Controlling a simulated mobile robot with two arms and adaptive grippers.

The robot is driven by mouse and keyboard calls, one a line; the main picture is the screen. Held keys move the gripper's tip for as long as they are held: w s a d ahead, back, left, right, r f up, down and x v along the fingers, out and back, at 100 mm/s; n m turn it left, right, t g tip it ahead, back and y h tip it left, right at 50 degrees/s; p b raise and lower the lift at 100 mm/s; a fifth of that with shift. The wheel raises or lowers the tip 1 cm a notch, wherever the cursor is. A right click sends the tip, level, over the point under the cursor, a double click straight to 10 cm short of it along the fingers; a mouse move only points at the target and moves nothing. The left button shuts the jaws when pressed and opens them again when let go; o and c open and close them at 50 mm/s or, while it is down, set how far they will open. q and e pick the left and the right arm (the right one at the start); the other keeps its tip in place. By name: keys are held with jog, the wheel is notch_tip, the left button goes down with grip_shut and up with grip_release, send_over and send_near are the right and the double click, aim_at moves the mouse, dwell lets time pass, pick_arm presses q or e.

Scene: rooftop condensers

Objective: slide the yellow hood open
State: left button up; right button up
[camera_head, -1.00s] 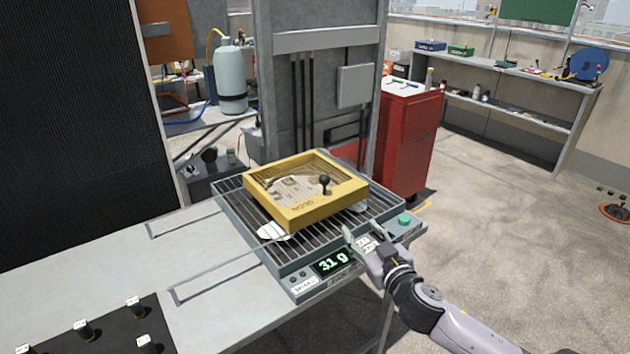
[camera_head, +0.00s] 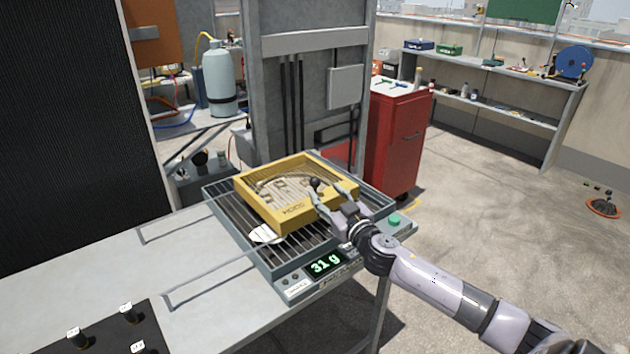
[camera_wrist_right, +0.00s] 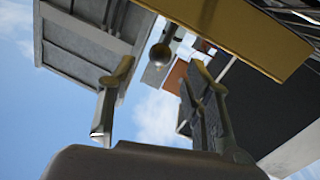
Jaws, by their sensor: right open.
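The yellow hood (camera_head: 296,222) is a square frame with a clear top, sitting on the grey slatted scale tray (camera_head: 222,218) on the bench. A dark ball-ended knob (camera_head: 314,183) stands on the hood near its right side. My right gripper (camera_head: 330,197) is open at the hood's front right edge, close to the knob. In the right wrist view the knob (camera_wrist_right: 160,54) shows beyond and between the open fingers, and the hood's yellow edge (camera_wrist_right: 235,30) crosses the upper right. I cannot tell whether a finger touches the hood. My left gripper is not in view.
The scale display (camera_head: 325,263) reads 31 g, with a green button (camera_head: 394,220) at the tray's right corner. Two thin rails (camera_head: 215,278) lie left of the tray. A black mat (camera_head: 105,330) with small pegs is at lower left. A red cabinet (camera_head: 395,145) stands behind.

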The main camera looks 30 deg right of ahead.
aim_at(318, 186)
jog(key=w, duration=0.7)
jog(key=shift+w+d+p, duration=0.2)
jog(key=shift+d+p, duration=0.15)
jog(key=shift+d, duration=0.05)
grip_shut()
dwell(0.5)
